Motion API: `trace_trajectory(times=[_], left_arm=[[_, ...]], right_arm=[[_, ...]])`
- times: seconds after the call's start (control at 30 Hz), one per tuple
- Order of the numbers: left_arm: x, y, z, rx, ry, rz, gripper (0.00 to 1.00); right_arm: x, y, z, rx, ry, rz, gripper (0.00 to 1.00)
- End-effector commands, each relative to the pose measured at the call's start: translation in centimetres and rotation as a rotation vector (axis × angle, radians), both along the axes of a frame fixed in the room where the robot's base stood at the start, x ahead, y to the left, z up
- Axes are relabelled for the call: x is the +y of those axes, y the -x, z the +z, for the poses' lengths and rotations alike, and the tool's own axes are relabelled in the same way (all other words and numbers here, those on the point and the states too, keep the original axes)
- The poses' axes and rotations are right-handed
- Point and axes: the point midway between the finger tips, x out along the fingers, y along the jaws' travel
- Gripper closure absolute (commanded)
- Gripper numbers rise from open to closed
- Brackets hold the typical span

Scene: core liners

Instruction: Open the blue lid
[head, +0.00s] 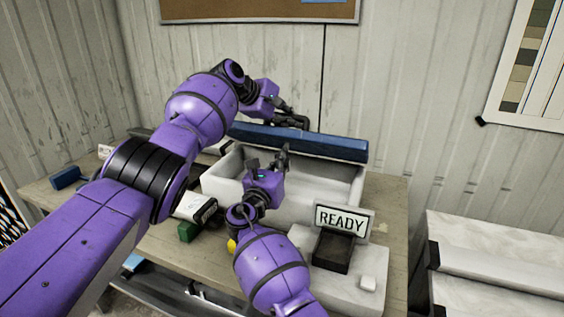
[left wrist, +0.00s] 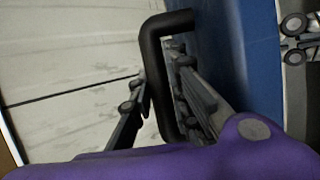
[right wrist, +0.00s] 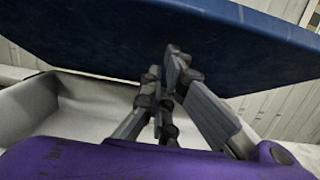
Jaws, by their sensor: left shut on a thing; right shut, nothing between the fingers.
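The blue lid (head: 325,145) stands raised at the back of a white open-topped box (head: 325,203). In the left wrist view the lid (left wrist: 238,50) has a black bar handle (left wrist: 151,70) on it. My left gripper (head: 297,121) is behind the lid and shut on the handle; the fingers (left wrist: 165,100) sit on both sides of the bar. My right gripper (head: 270,163) is shut and empty over the front part of the box. In the right wrist view the right fingertips (right wrist: 172,65) are close to the lid's underside (right wrist: 170,40); I cannot tell whether they touch.
A READY sign (head: 341,221) and a dark block (head: 332,252) stand on a pale unit in front of the box. A green block (head: 188,232) and a blue object (head: 69,178) lie on the wooden table (head: 385,215). A corrugated wall rises behind.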

Motion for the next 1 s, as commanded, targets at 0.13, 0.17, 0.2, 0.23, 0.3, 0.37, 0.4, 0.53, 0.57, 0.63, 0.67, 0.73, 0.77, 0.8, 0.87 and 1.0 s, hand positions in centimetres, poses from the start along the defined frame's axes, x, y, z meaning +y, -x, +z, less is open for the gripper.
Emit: trace_trajectory(times=[0.13, 0.17, 0.2, 0.23, 0.3, 0.37, 0.4, 0.53, 0.57, 0.63, 0.67, 0.73, 0.77, 0.8, 0.87, 1.0], left_arm=[[0.1, 0.0, 0.2, 0.0, 0.004, 0.003, 1.0], [0.1, 0.0, 0.2, 0.0, 0.004, 0.003, 1.0], [0.1, 0.0, 0.2, 0.0, 0.004, 0.003, 1.0], [0.1, 0.0, 0.2, 0.0, 0.004, 0.003, 1.0], [0.1, 0.0, 0.1, 0.001, 0.003, 0.003, 1.0], [0.1, 0.0, 0.1, 0.003, 0.003, 0.002, 1.0], [0.1, 0.0, 0.1, 0.003, 0.002, 0.001, 1.0], [0.1, 0.1, -0.1, 0.006, 0.001, 0.001, 0.78], [0.1, 0.1, -0.1, 0.006, 0.001, 0.001, 0.75], [0.1, 0.1, -0.1, 0.006, 0.001, 0.001, 0.75], [0.1, 0.1, -0.1, 0.005, 0.0, 0.0, 0.75], [0.1, 0.1, -0.1, 0.005, -0.001, 0.001, 0.75], [0.1, 0.1, -0.1, 0.004, -0.001, 0.0, 0.75], [0.1, 0.1, -0.1, 0.004, -0.001, 0.0, 0.75], [0.1, 0.1, -0.1, 0.004, -0.001, 0.0, 0.75], [0.5, 0.3, 0.3, 0.002, 0.0, -0.001, 0.75]], right_arm=[[-0.1, -0.1, 0.2, -0.001, -0.001, -0.001, 1.0], [-0.1, -0.2, 0.5, -0.002, 0.0, -0.001, 1.0], [-0.2, -0.3, 0.9, -0.004, 0.0, -0.001, 1.0], [-0.2, -0.4, 1.2, -0.004, 0.0, -0.002, 1.0], [-0.3, -0.5, 1.4, -0.003, 0.001, -0.001, 1.0], [-0.2, -0.5, 1.4, -0.003, 0.001, -0.001, 1.0], [-0.3, -0.5, 1.5, -0.004, 0.0, -0.001, 1.0], [-0.2, -0.6, 1.6, -0.007, 0.0, 0.0, 1.0], [-0.2, -0.6, 1.7, -0.007, 0.0, 0.0, 1.0], [-0.2, -0.6, 1.7, -0.008, 0.001, 0.0, 1.0], [-0.2, -0.5, 1.7, -0.008, 0.001, 0.0, 1.0], [-0.2, -0.5, 1.7, -0.008, 0.001, 0.0, 1.0], [-0.1, -0.5, 1.7, -0.008, 0.001, 0.0, 1.0], [-0.1, -0.5, 1.7, -0.008, 0.001, 0.0, 1.0], [-0.1, -0.5, 1.7, -0.008, 0.001, 0.0, 1.0], [-0.1, -0.5, 1.7, -0.008, 0.001, 0.0, 1.0]])
